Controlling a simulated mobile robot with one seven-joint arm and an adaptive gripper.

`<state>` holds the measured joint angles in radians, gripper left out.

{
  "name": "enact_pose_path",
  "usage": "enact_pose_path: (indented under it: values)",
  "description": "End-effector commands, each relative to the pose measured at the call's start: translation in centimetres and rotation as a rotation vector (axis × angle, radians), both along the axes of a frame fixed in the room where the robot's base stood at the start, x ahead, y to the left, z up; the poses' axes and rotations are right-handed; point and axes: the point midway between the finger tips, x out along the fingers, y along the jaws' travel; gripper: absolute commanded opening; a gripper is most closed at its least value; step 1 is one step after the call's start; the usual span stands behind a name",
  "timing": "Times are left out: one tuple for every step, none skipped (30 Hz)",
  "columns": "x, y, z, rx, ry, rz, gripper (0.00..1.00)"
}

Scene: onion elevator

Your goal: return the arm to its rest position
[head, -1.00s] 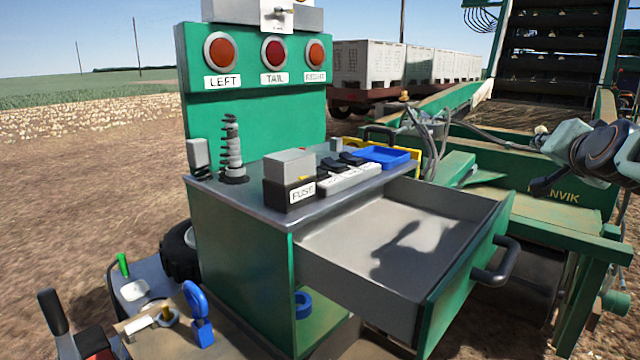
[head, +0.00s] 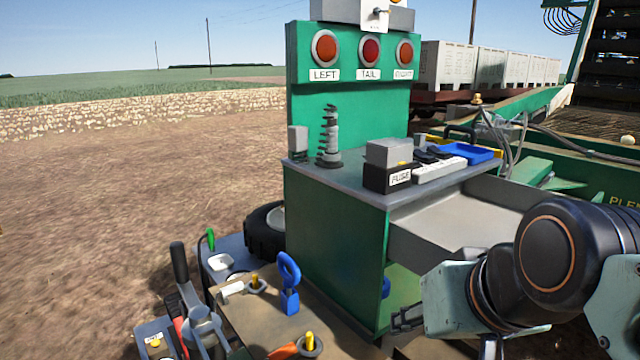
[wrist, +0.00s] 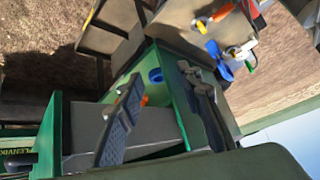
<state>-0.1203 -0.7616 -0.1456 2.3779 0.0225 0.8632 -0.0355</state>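My arm bends in from the right side of the head view, in front of the pulled-out grey drawer (head: 465,215) of the green cabinet (head: 335,245). My gripper (head: 405,320) hangs low by the cabinet's front, partly cut off and hidden by my arm. In the wrist view my gripper (wrist: 163,105) shows two dark fingers standing well apart. Nothing is held between them. The drawer also shows in the wrist view (wrist: 95,130), and its visible floor is bare. My arm covers the drawer's front in the head view.
The cabinet top carries a fuse box (head: 388,165), a coil post (head: 329,140) and a blue tray (head: 467,152). A lower deck holds a blue-handled tool (head: 289,285) and levers (head: 180,265). Open soil (head: 100,190) lies left.

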Motion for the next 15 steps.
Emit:
enact_pose_path:
  values:
    - [-1.3,0.0,-2.9,-0.038,0.060,-0.013,0.33]
    - [-2.0,0.0,-4.3,-0.059,0.092,-0.018,0.33]
    - [-3.0,0.0,-6.2,-0.086,0.136,-0.027,0.33]
    - [-3.7,-0.2,-7.5,-0.105,0.167,-0.035,0.33]
    - [-4.2,-0.2,-7.8,-0.117,0.186,-0.041,0.33]
    - [-3.8,-0.1,-5.4,-0.109,0.170,-0.036,0.33]
    - [-3.8,-0.1,-4.7,-0.108,0.169,-0.034,0.33]
    - [-3.8,-0.1,-4.1,-0.108,0.169,-0.034,0.33]
    - [-3.8,-0.1,-3.3,-0.107,0.169,-0.034,0.33]
    - [-3.8,-0.1,-2.6,-0.107,0.169,-0.034,0.33]
    - [-3.8,-0.1,-2.0,-0.107,0.169,-0.034,0.33]
    - [-3.7,0.0,-1.0,-0.106,0.168,-0.033,0.33]
    - [-3.7,0.0,-0.3,-0.106,0.168,-0.033,0.33]
    - [-3.7,0.0,0.4,-0.106,0.168,-0.033,0.33]
    - [-3.7,0.0,1.5,-0.106,0.168,-0.033,0.33]
